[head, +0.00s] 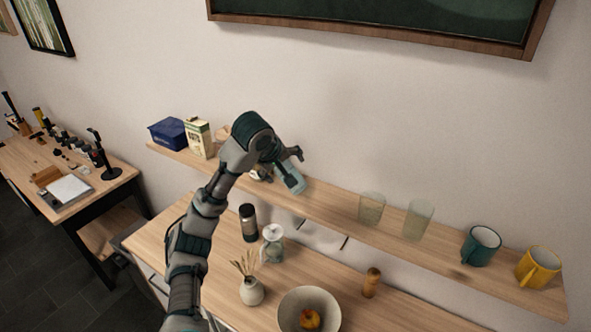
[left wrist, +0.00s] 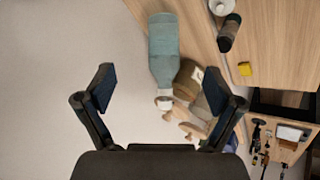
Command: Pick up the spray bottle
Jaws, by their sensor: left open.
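A teal bottle with a whitish top (left wrist: 163,50) stands on the wall shelf and looks like the spray bottle; its nozzle shape is unclear. In the head view the pale teal shape (head: 291,181) just below my gripper seems to be its lower part; the rest is hidden. Beside it is a brown bottle with a pale label (left wrist: 189,78). My left gripper (head: 295,160) is over the shelf, open and empty. In the left wrist view its fingers (left wrist: 158,77) are spread, with the teal bottle's top between them in the picture; contact cannot be told. My right gripper is not in view.
On the shelf (head: 325,208), a blue box (head: 168,132) and carton (head: 199,139) stand left, glasses (head: 371,208) and mugs (head: 480,246) right. Below are a dark flask (head: 248,223), white-lidded jar (head: 272,245), vase (head: 251,290), bowl (head: 307,298) and wooden mill (head: 371,283).

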